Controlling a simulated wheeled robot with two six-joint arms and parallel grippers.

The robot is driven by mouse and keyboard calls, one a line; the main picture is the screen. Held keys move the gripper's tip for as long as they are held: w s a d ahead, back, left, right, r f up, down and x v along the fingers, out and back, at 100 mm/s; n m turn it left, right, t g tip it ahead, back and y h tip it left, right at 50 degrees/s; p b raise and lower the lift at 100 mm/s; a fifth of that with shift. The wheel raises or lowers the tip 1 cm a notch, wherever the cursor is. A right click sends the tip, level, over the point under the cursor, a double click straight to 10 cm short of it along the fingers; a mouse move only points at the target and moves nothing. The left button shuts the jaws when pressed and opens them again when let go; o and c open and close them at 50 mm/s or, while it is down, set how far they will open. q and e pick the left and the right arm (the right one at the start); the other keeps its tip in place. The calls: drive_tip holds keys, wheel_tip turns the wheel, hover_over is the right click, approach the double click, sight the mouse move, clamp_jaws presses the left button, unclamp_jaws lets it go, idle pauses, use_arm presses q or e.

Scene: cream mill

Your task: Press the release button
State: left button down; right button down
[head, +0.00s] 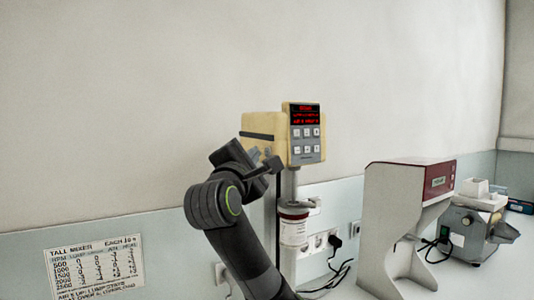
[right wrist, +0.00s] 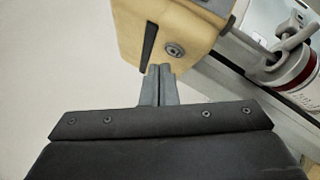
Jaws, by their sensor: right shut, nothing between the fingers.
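The cream mixer head (head: 262,126) is mounted on a grey post in the head view, with a dark keypad panel (head: 305,135) on its front. In the right wrist view the mixer head (right wrist: 175,22) shows a round grey button-like part (right wrist: 174,50) on its side, near the lower edge. I cannot tell for sure that it is the release button. My right gripper (right wrist: 160,68) is shut and empty, its tips just below and left of that part. Whether they touch the housing is unclear. In the head view my right gripper (head: 272,160) is beside the mixer's lower left. My left gripper is not in view.
A red-and-white collar or cup (head: 293,225) sits on the post below the mixer head. A grey machine with a red panel (head: 410,195) and a smaller device (head: 470,232) stand to the right. Cables and wall sockets lie behind. A speed chart (head: 95,268) is at lower left.

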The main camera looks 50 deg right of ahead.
drive_tip(key=shift+d, duration=0.15)
idle(0.5)
drive_tip(key=shift+s+d, duration=0.15)
drive_tip(key=shift+d, duration=0.15)
drive_tip(key=shift+s+d+b, duration=0.1)
drive_tip(key=shift+d+b, duration=0.2)
idle(0.6)
drive_tip(key=shift+a, duration=0.1)
drive_tip(key=shift+w+a, duration=0.25)
drive_tip(key=shift+a, duration=0.4)
drive_tip(key=shift+w+a, duration=0.25)
drive_tip(key=shift+a, duration=0.55)
drive_tip(key=shift+w+a, duration=0.2)
drive_tip(key=shift+a, duration=0.55)
drive_tip(key=shift+w+a, duration=0.25)
drive_tip(key=shift+a, duration=0.55)
